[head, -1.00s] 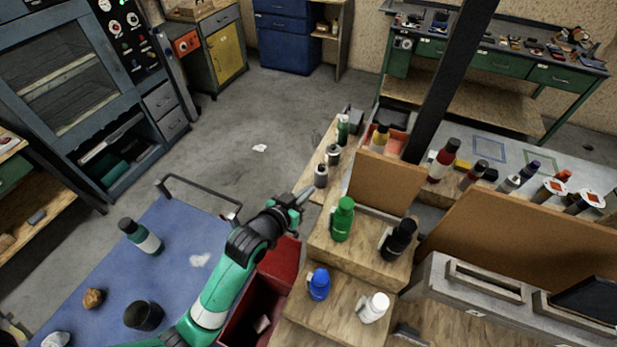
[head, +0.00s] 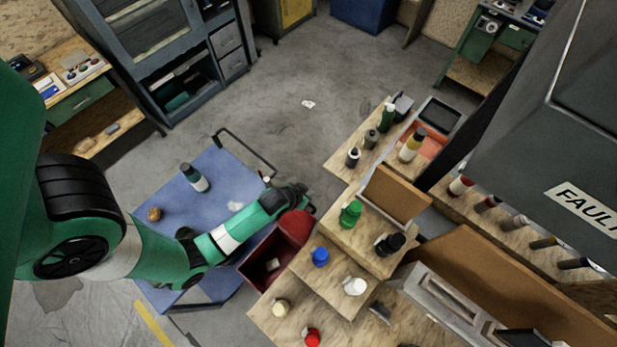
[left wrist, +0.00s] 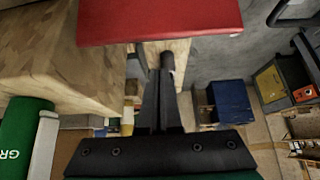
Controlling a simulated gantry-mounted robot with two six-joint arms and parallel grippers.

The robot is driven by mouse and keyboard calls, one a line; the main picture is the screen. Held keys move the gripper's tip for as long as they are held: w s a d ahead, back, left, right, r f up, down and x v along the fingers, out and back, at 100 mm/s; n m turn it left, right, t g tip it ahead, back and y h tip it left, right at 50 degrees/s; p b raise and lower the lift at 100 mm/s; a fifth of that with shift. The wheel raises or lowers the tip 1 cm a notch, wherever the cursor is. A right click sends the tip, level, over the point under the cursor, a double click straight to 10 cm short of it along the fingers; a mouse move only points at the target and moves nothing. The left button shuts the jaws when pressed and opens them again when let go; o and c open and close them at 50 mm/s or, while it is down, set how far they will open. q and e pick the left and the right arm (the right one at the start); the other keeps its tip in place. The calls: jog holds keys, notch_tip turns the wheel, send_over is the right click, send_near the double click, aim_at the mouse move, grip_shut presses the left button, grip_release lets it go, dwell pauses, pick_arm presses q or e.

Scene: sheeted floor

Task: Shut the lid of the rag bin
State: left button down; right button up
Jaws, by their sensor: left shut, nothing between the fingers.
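The rag bin (head: 249,270) is a dark red open box between the blue cart and the wooden stepped shelf, with a pale scrap inside. Its red lid (head: 293,227) stands raised at the bin's far end, so the bin is open. My left gripper (head: 309,206) is at the lid's far side, close to its upper edge; the head view does not show whether they touch. In the left wrist view the shut, empty fingers (left wrist: 160,95) lie just below the red lid (left wrist: 160,20) in the picture. My right gripper is not in view.
The stepped shelf right of the bin holds a green bottle (head: 350,214), a black bottle (head: 390,243), a blue-capped bottle (head: 320,257) and a white one (head: 355,286). The blue cart (head: 225,170) stands left. A grey panel (head: 560,130) fills the upper right.

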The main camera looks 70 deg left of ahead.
aim_at(299, 217)
pick_arm(q)
notch_tip(299, 217, down, 4)
jog(key=shift+s+d+f+p, duration=0.1)
jog(key=shift+f+p, duration=0.15)
jog(key=shift+p, duration=0.05)
dwell(0.5)
